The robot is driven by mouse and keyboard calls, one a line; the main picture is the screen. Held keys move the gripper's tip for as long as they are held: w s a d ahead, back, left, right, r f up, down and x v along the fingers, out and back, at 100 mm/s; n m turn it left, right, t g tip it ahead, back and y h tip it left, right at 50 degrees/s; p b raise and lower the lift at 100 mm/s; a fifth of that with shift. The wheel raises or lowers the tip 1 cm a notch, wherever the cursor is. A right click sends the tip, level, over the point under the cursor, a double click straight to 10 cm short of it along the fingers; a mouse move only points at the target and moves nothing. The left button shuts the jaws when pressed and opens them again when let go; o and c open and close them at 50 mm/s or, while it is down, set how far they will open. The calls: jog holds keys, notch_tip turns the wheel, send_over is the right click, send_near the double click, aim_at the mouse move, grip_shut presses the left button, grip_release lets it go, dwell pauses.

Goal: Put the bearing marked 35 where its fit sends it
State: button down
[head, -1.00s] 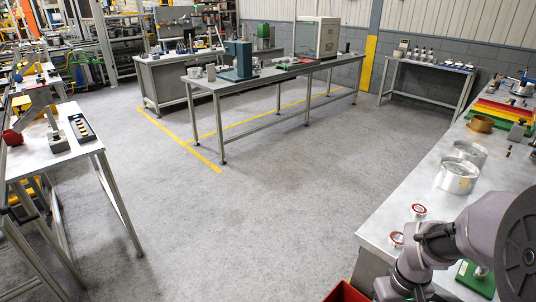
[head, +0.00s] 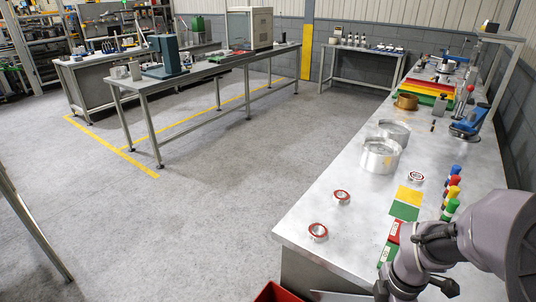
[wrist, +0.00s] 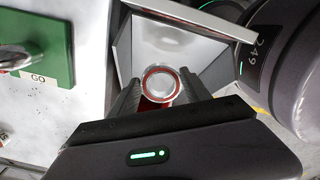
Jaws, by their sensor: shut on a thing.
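In the wrist view my gripper (wrist: 158,92) is shut on a round bearing (wrist: 158,80) with a red ring and a pale centre. No marking on it is readable. In the head view, two red-ringed bearings (head: 341,197) (head: 318,232) lie apart near the left edge of the bench (head: 330,177). A third ring-shaped part with a red and dark face (head: 416,177) lies farther right. Their numbers are too small to read. My gripper is hidden in the head view, where only my arm shows at lower right.
A green block labelled GO (wrist: 38,45) is left in the wrist view. Yellow (head: 410,196) and green (head: 404,211) cards, coloured-handled tools (head: 453,192) and silver cylinders (head: 381,157) are on the bench. A red bin (head: 272,293) is below its near edge. Open floor lies left.

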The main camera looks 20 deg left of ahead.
notch_tip(320, 180, down, 2)
jog(key=shift+f+b, duration=0.1)
jog(key=shift+b, duration=0.4)
jog(key=shift+r, duration=0.2)
jog(key=shift+c, duration=2.1)
grip_release()
notch_tip(320, 180, up, 18)
jog(key=p, duration=0.8)
jog(key=shift+f+p, duration=0.25)
jog(key=shift+p, duration=0.1)
